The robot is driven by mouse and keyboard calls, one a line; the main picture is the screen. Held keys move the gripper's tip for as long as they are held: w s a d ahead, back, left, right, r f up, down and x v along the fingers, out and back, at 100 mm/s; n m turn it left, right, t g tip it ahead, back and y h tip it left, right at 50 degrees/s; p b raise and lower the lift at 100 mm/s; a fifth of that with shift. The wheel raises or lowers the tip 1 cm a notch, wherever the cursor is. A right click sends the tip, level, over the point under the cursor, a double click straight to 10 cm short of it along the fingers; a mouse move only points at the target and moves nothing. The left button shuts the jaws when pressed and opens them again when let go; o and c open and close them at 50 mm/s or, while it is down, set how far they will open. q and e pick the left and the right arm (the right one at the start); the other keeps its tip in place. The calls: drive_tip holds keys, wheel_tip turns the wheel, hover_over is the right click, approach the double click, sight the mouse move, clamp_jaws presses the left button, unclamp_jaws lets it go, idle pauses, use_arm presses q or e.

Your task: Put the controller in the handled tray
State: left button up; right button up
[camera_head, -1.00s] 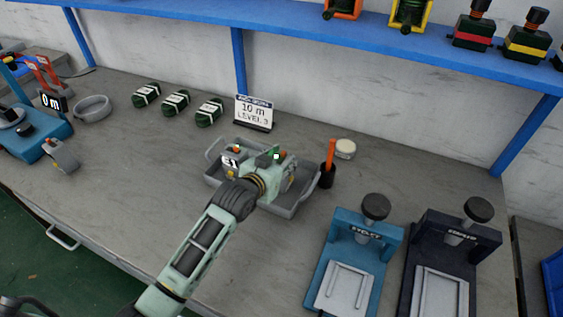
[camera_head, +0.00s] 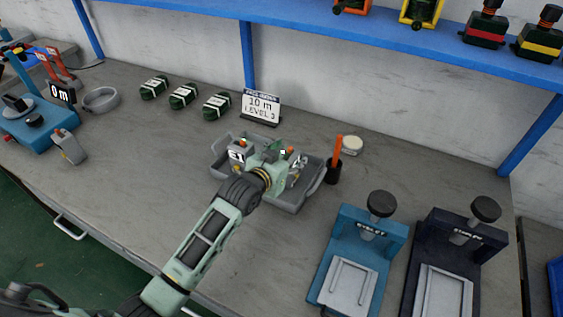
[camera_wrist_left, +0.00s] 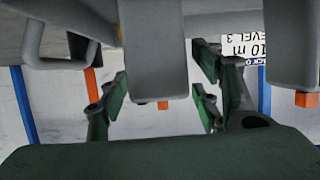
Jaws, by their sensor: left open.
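The grey handled tray (camera_head: 226,190) stands mid-bench. At its left end sits a grey controller-like box (camera_head: 238,156) with an orange knob and a dark-on-white label. My left gripper (camera_head: 285,164) is over the tray's right half, open, and hides part of its contents. In the left wrist view, which is upside down, my open green fingers (camera_wrist_left: 160,95) show on either side of a grey block (camera_wrist_left: 152,45) with an orange knob; contact cannot be told. A second grey block (camera_wrist_left: 291,40) stands beside it. My right gripper is not in view.
Another grey box with an orange knob (camera_head: 69,147) stands at left by a blue machine (camera_head: 38,128). An orange stick in a black holder (camera_head: 334,170) is close to the tray's right end. Two presses (camera_head: 352,250) stand at front right. A sign (camera_head: 261,107) stands behind.

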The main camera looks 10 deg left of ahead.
use_arm(q)
drive_tip(key=v, duration=1.2)
drive_tip(key=shift+f, duration=0.1)
